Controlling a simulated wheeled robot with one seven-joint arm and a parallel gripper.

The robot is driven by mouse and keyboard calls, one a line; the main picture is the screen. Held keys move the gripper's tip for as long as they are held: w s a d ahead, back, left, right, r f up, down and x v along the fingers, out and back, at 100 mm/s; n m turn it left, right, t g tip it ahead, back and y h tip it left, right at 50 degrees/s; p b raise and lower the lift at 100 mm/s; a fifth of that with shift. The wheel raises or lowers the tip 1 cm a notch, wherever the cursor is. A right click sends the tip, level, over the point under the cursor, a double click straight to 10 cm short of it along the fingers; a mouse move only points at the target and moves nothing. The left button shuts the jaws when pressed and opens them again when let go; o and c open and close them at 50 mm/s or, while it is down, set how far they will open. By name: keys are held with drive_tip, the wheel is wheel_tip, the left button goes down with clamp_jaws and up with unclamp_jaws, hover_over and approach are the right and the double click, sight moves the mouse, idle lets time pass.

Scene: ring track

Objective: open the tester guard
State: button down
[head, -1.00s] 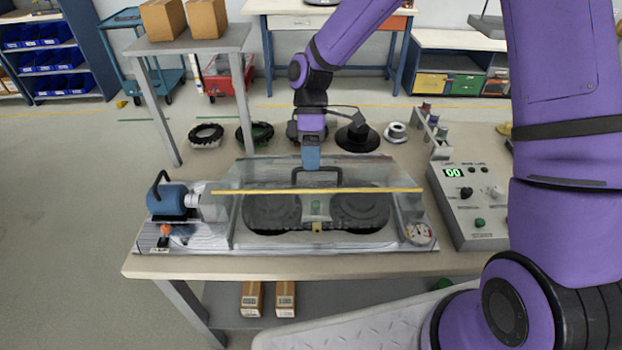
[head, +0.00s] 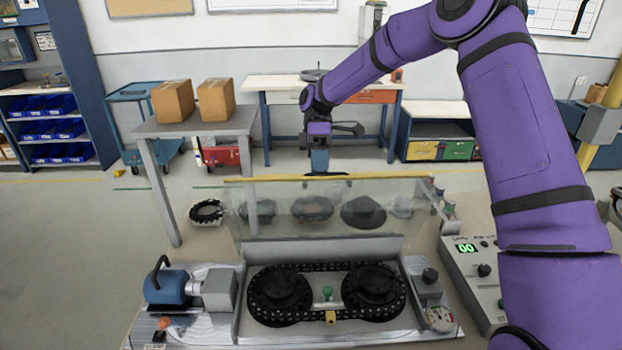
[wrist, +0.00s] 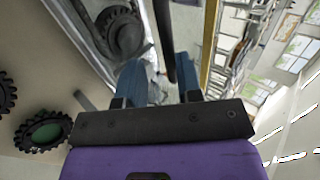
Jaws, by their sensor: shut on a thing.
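The tester guard (head: 372,206) is a clear panel with a yellow edge strip. It stands roughly upright at the back of the tester bed (head: 220,328), so the chain and two dark sprockets (head: 280,291) are uncovered. My gripper (head: 319,168) is at the guard's top edge, on its far side, shut on the dark guard handle. In the wrist view the blue fingers (wrist: 160,88) have the black handle bar (wrist: 163,38) between them. The handle is mostly hidden in the head view.
A blue motor (head: 168,287) sits at the bed's left end. A control box (head: 478,268) reading 00 stands on the right. Black rings and discs lie behind the guard. A grey stand with two cardboard boxes (head: 215,100) is at the back left.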

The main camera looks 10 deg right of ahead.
drive_tip(key=w+d+f+g, duration=0.1)
drive_tip(key=w+f+g, duration=0.2)
drive_tip(key=w, duration=0.4)
drive_tip(key=shift+w+d+y, duration=0.3)
drive_tip(key=shift+d, duration=0.05)
drive_tip(key=shift+f, duration=0.1)
drive_tip(key=c, duration=1)
unclamp_jaws()
drive_tip(key=shift+c, duration=0.2)
drive_tip(key=shift+w, duration=0.1)
drive_tip(key=shift+c, duration=0.3)
